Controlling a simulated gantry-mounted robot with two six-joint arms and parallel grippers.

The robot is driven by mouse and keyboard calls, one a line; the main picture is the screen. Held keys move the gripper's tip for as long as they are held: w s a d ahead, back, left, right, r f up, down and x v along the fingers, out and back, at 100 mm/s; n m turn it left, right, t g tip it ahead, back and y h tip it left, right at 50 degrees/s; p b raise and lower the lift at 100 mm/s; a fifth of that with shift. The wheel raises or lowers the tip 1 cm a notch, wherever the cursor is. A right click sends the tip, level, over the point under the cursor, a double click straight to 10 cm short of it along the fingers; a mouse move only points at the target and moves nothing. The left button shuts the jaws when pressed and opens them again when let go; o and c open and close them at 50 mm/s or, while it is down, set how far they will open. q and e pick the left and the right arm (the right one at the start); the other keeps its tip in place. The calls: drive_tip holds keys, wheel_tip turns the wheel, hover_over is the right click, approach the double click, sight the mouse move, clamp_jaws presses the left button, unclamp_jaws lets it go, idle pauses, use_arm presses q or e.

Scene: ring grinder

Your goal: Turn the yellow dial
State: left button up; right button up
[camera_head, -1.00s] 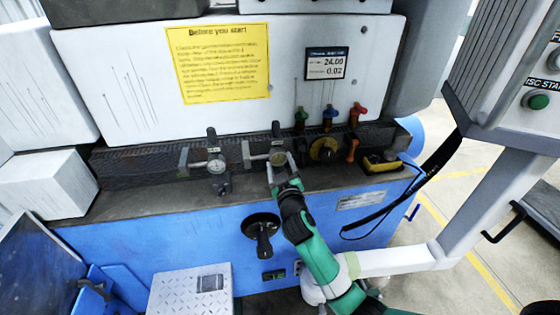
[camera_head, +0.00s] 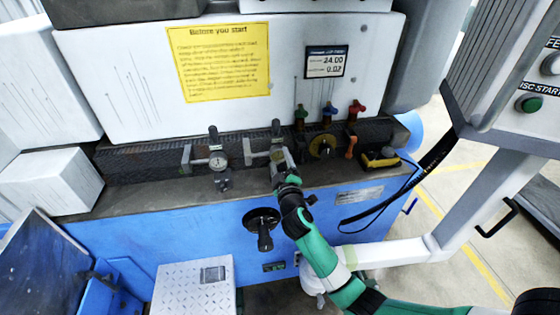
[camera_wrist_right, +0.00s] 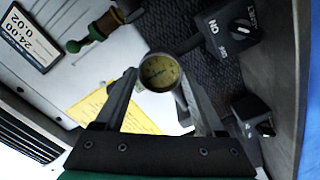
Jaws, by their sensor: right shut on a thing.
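A small round dial gauge with a yellowish face (camera_wrist_right: 160,72) sits between the two fingers of my right gripper (camera_wrist_right: 160,85) in the wrist view. The fingers are shut on its round rim. In the head view my right gripper (camera_head: 281,160) is at the second gauge from the left on the grinder's dark ledge and mostly hides its face. A similar pale-faced gauge (camera_head: 218,162) stands to its left. A yellow round knob (camera_head: 322,146) is on the ledge to the right of the gripper, apart from it. My left gripper is not in view.
Levers with green (camera_head: 300,112), blue (camera_head: 329,108) and red (camera_head: 358,107) handles rise right of the gripper. A black handwheel (camera_head: 262,227) sticks out below. A yellow-and-black device (camera_head: 380,158) lies on the ledge. Black switch boxes (camera_wrist_right: 228,24) are close by in the wrist view.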

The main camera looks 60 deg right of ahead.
drive_tip(key=o, duration=1.3)
drive_tip(key=shift+o, duration=0.2)
drive_tip(key=shift+s+a+r, duration=0.1)
drive_tip(key=shift+s+a, duration=0.15)
drive_tip(key=shift+a, duration=0.15)
drive_tip(key=p+v, duration=0.1)
drive_tip(key=v, duration=0.9)
drive_tip(key=shift+s+a, duration=0.25)
drive_tip(key=shift+s, duration=0.05)
